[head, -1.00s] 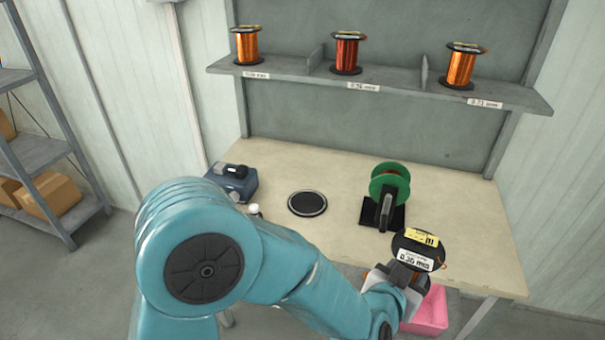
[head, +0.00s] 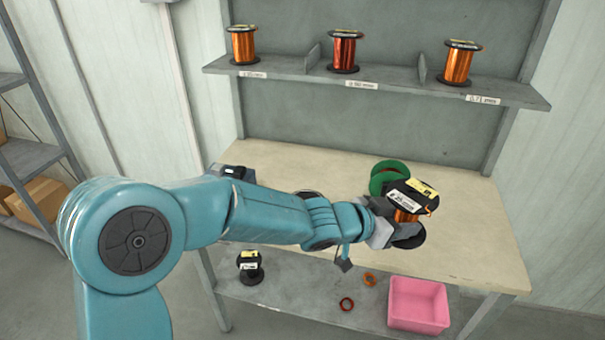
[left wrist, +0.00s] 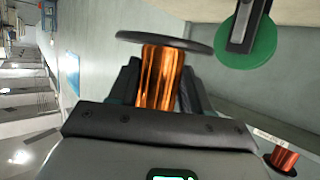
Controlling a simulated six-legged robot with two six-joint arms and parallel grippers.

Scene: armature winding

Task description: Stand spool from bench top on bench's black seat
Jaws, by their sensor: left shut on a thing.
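My left gripper (head: 396,222) is shut on a spool (head: 408,214) of copper wire with black flanges and white and yellow labels. The spool is roughly upright, slightly tilted in the head view, and appears held over the right front part of the bench top (head: 470,230). In the left wrist view the copper winding (left wrist: 158,75) sits between the two fingers (left wrist: 158,90). The bench's round black seat (head: 308,192) is almost wholly hidden behind my left arm; only a sliver of its rim shows. My right gripper is not in view.
A green reel (head: 385,174) on a black stand is just behind the held spool. Several wire spools stand on the upper shelf (head: 300,75). Below are a pink bin (head: 418,305), a small black spool (head: 250,266) and two rings. A dark device sits at the bench's left.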

